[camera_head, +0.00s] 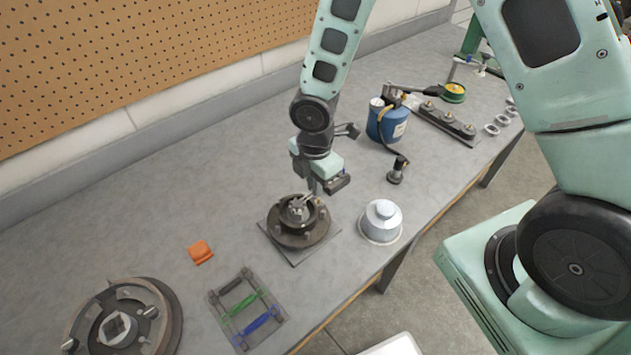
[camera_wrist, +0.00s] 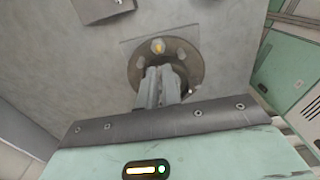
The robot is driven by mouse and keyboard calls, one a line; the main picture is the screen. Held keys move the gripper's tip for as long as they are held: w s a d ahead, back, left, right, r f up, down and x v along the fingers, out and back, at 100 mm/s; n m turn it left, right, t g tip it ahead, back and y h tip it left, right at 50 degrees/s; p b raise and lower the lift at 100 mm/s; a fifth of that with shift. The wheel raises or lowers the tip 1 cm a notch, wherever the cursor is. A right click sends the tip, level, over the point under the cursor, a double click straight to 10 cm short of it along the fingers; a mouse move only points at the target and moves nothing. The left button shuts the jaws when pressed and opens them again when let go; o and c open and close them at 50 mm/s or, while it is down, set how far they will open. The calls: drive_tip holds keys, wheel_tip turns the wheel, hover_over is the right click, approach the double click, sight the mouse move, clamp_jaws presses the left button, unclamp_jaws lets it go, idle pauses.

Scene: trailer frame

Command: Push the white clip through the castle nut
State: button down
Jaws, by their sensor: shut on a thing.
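The wheel hub (camera_head: 300,230) with upright studs sits on a square plate on the bench; it also shows in the wrist view (camera_wrist: 196,68). The castle nut (camera_head: 297,208) is at the hub's centre, partly covered by my gripper. My gripper (camera_head: 312,192) is pointed down at the hub, close to the nut, with its fingers together. A small pale piece at the fingertips looks like the white clip (camera_head: 308,197), mostly hidden by the fingers. In the wrist view the fingers (camera_wrist: 158,85) cover the nut and clip. I cannot tell whether the clip is inside the nut.
A frame (camera_head: 213,300) holds black, green and blue clips. An orange piece (camera_head: 200,252) and a larger hub (camera_head: 125,322) lie at left. A silver cap (camera_head: 382,222) stands right of the hub. A blue canister (camera_head: 385,125) and a gauge (camera_head: 453,92) are behind.

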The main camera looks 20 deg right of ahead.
drive_tip(key=shift+s+a, duration=0.2)
drive_tip(key=shift+a, duration=0.3)
drive_tip(key=shift+s+a, duration=0.15)
drive_tip(key=shift+a, duration=0.35)
idle(1.6)
drive_tip(key=c, duration=1.1)
unclamp_jaws()
drive_tip(key=shift+r+p, duration=3.2)
drive_tip(key=shift+r, duration=0.4)
drive_tip(key=shift+f, duration=0.1)
